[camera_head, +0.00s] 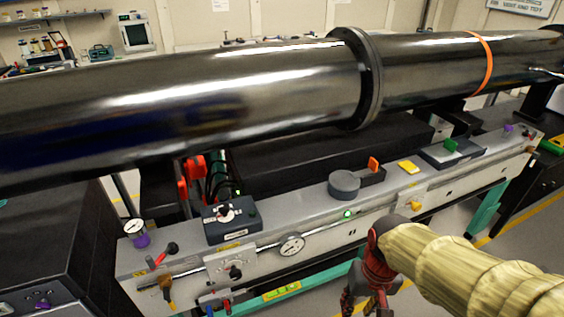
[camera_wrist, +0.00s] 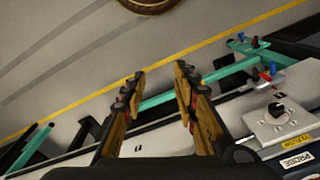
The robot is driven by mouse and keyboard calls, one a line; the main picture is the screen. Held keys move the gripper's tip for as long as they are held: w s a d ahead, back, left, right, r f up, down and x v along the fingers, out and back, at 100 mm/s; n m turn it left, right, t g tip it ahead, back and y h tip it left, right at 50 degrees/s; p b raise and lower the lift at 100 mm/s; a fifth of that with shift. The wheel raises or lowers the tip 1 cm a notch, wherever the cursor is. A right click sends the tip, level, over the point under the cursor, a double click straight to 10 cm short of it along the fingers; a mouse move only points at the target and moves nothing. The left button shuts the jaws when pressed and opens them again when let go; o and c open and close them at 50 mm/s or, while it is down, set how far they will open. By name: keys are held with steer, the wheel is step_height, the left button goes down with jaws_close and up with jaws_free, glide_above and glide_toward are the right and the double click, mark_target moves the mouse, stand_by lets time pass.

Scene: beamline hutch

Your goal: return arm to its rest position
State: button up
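My arm, in a pale yellow ribbed sleeve (camera_head: 470,268), reaches in from the lower right of the head view. My dark red and black gripper (camera_head: 368,302) hangs at its end, pointing down, in front of the grey bench panel; its tips are cut off by the lower edge. In the wrist view my gripper (camera_wrist: 160,78) shows two orange and black fingers spread apart. Nothing is between them. The floor and a teal rail lie beyond the fingertips.
A long black beam pipe (camera_head: 200,100) crosses above the grey control bench (camera_head: 315,213). The bench carries a gauge (camera_head: 291,245), a round grey knob (camera_head: 344,184) and several switches. A black cabinet (camera_head: 45,240) stands at left. Open floor with a yellow line (camera_wrist: 220,42) lies in front.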

steer(key=s+r+t+p, duration=0.1)
steer(key=s+r+t, duration=0.1)
steer(key=r, duration=0.6)
steer(key=s+d+r+t+p, duration=0.1)
steer(key=r+t, duration=0.2)
steer(key=r, duration=0.5)
steer(key=shift+s+d, duration=0.25)
steer(key=shift+s, duration=0.1)
steer(key=shift+o, duration=0.6)
